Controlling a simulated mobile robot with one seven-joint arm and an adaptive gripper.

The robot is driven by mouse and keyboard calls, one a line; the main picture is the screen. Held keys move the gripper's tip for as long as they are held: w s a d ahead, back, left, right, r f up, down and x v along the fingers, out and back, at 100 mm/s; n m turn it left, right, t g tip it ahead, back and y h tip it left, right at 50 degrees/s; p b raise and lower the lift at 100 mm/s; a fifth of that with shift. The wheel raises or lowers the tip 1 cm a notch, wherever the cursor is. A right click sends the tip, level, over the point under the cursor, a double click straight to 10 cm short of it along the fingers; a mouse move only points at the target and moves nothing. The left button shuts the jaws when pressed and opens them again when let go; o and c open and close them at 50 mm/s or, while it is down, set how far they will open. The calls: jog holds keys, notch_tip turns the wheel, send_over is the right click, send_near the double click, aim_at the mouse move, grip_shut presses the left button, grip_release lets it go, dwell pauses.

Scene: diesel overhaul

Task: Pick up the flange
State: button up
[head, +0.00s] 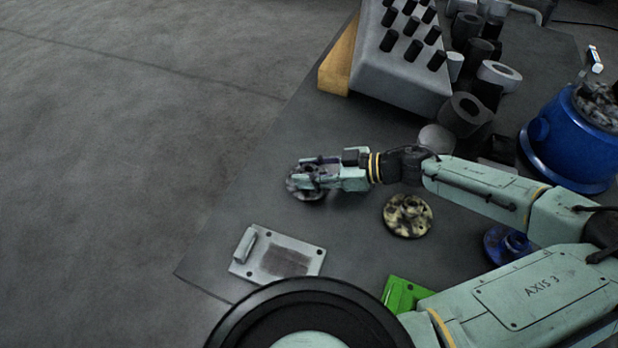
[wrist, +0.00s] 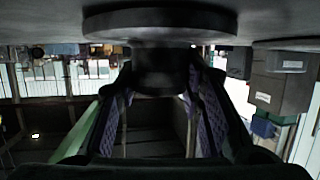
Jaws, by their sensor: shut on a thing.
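A dark, mottled grey flange (head: 298,192) is at the left part of the dark mat, at the end of my arm. My gripper (head: 310,172) is shut on its raised hub. In the wrist view the flange's round disc (wrist: 160,20) spans the top, and its hub (wrist: 160,72) sits between the two fingers (wrist: 158,92). Part of the flange is hidden by the fingers in the head view. I cannot tell whether it touches the mat or is slightly above it.
A yellow-black mottled flange (head: 408,216) and a blue flanged part (head: 500,243) lie near my arm. A grey plate (head: 300,250) and a green part (head: 396,294) are in front. A peg block (head: 390,75), dark cylinders and a blue pot (head: 562,150) stand behind.

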grip_shut()
